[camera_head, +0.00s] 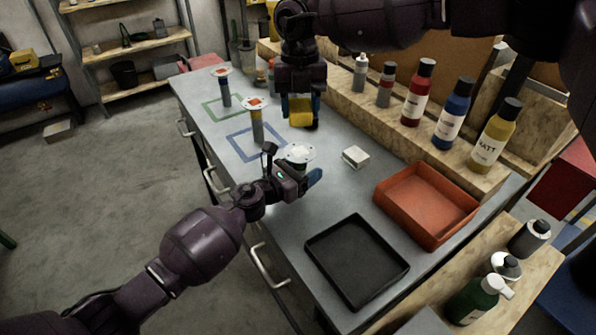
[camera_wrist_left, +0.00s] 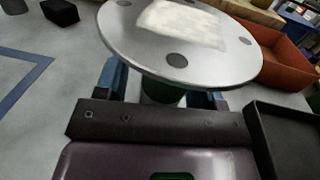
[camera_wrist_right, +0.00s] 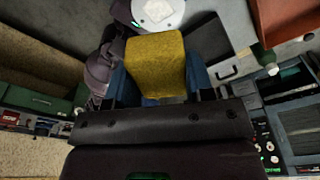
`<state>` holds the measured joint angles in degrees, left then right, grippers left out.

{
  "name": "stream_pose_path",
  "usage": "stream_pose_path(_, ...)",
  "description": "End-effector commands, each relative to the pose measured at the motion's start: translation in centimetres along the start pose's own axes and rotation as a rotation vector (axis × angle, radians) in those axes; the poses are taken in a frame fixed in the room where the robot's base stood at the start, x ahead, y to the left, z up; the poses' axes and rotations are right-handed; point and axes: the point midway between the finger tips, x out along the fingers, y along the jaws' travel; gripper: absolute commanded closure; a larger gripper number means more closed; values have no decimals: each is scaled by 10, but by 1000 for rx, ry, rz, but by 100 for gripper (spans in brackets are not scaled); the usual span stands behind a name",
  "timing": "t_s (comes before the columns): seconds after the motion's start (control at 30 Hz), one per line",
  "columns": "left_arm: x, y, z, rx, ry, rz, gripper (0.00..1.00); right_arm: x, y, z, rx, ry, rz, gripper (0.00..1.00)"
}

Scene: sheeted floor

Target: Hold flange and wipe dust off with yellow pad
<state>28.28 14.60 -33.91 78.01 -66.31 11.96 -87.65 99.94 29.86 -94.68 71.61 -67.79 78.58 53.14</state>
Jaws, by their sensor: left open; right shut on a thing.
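A round silver flange (camera_head: 297,154) with a pale white patch on top stands on the grey bench. In the left wrist view the flange (camera_wrist_left: 222,66) fills the upper middle, with part of a dark green stem below it. My left gripper (camera_head: 308,180) is open at the flange, just under its disc. Its blue fingers (camera_wrist_left: 160,92) stand on either side of the stem; contact cannot be told. My right gripper (camera_head: 301,118) is shut on the yellow pad (camera_head: 300,111), beyond and above the flange. The pad (camera_wrist_right: 155,66) sits between its blue fingers in the right wrist view.
Two more flanges with orange-red patches stand on stems, near a blue outline (camera_head: 243,153) and a green outline (camera_head: 211,113). A small white block (camera_head: 355,156), an orange tray (camera_head: 440,233) and a black tray (camera_head: 325,268) lie rightward. Bottles (camera_head: 418,95) line the back ledge.

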Motion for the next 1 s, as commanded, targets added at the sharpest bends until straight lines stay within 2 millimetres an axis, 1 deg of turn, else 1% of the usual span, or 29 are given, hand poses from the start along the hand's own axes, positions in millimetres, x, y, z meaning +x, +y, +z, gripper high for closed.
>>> stream_pose_path(0.23, 1, 0, 0, 0, 0, 0, 37, 0, 0, 0, 0, 0, 0, 71)
stream_pose_path(0.27, 1, 0, 0, 0, 0, 0, 40, 0, 0, 0, 0, 0, 0, 71)
stream_pose_path(0.63, 1, 0, 0, 0, -1, 0, 97, 0, 0, 0, 0, 0, 0, 71)
stream_pose_path(0.73, 1, 0, 0, 0, -1, 0, 97, 1, -1, 0, 2, 2, 1, 71)
stream_pose_path(0.83, 1, 0, 0, 0, -1, 0, 97, 4, -7, 0, 24, 6, 9, 71)
stream_pose_path(1.0, 1, 0, 0, 0, -1, 0, 97, 7, -7, 0, 187, 2, 32, 71)
